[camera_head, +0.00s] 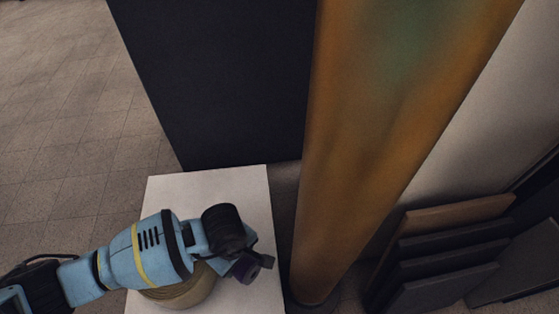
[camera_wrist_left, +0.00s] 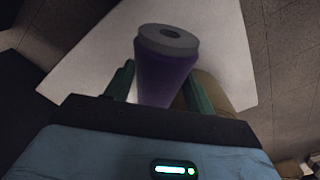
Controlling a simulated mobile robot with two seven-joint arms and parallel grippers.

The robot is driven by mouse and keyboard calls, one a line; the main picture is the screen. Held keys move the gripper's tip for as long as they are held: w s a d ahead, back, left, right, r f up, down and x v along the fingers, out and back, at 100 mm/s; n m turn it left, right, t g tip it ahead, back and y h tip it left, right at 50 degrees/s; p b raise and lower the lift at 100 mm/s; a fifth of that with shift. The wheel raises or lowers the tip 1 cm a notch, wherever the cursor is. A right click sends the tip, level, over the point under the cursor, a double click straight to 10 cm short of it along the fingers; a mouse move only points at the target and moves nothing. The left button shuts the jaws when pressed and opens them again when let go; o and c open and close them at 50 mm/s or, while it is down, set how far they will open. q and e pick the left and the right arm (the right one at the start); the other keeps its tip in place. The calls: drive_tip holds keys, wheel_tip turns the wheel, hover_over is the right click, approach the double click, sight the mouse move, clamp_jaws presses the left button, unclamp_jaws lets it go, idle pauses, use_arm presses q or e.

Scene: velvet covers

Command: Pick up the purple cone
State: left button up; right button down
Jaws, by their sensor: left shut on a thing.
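The purple cone (camera_wrist_left: 165,75) has a grey end with a dark hole and sits between the two fingers of my left gripper (camera_wrist_left: 158,90) in the left wrist view. My left gripper is shut on it. In the head view the purple cone (camera_head: 245,268) shows small beside the left gripper (camera_head: 256,262), partly hidden by it. Below is a white tabletop (camera_head: 240,188) carrying a round tan object (camera_head: 185,290), which my left arm partly covers. I cannot tell whether the cone touches anything below. My right gripper is not in view.
A large orange-brown column (camera_head: 370,150) stands just right of the table. A dark panel (camera_head: 225,80) rises behind it. Several stacked dark and brown slabs (camera_head: 445,245) lean at the lower right. Tiled floor (camera_head: 70,120) is open at the left.

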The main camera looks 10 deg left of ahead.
use_arm(q)
wheel_tip(320, 180, up, 6)
drive_tip(key=shift+r+p, duration=0.25)
drive_tip(key=shift+p, duration=0.8)
drive_tip(key=shift+s+r, duration=0.15)
drive_tip(key=shift+r, duration=0.35)
